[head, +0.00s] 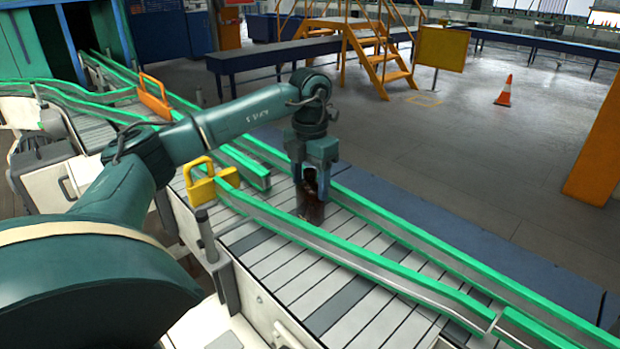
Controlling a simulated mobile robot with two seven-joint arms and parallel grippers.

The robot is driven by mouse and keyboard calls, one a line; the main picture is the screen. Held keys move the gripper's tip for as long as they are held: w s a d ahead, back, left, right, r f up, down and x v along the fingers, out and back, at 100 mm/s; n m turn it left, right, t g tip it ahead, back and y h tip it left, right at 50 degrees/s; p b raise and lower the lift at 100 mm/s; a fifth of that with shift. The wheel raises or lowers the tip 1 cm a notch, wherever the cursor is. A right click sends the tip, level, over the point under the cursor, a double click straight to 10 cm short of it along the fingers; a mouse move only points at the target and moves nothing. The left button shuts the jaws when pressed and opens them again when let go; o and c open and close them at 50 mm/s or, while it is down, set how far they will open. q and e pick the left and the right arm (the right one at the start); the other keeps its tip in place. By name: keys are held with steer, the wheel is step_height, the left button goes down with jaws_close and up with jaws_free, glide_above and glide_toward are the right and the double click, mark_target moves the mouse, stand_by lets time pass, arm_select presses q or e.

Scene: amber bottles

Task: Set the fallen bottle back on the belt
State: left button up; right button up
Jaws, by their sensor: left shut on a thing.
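My left gripper (313,181) points down over the conveyor belt (355,252), between the green guide rails. It is shut on a dark amber bottle (313,211). The bottle looks upright, with its lower part showing below the fingers and its top partly hidden by them. Its base is at or just above the grey slats; I cannot tell whether it touches them. My right gripper is not in view.
The near green rail (330,245) and the far green rail (420,232) border the belt. A yellow bracket (200,184) stands on the near side, and an orange bracket (154,97) is farther back. Belt slats to the lower right are clear.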

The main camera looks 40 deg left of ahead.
arm_select(q)
steer(key=shift+f, duration=0.1)
steer(key=o, duration=1.4)
steer(key=shift+o, duration=0.2)
step_height(320, 180, up, 12)
steer(key=shift+r, duration=0.2)
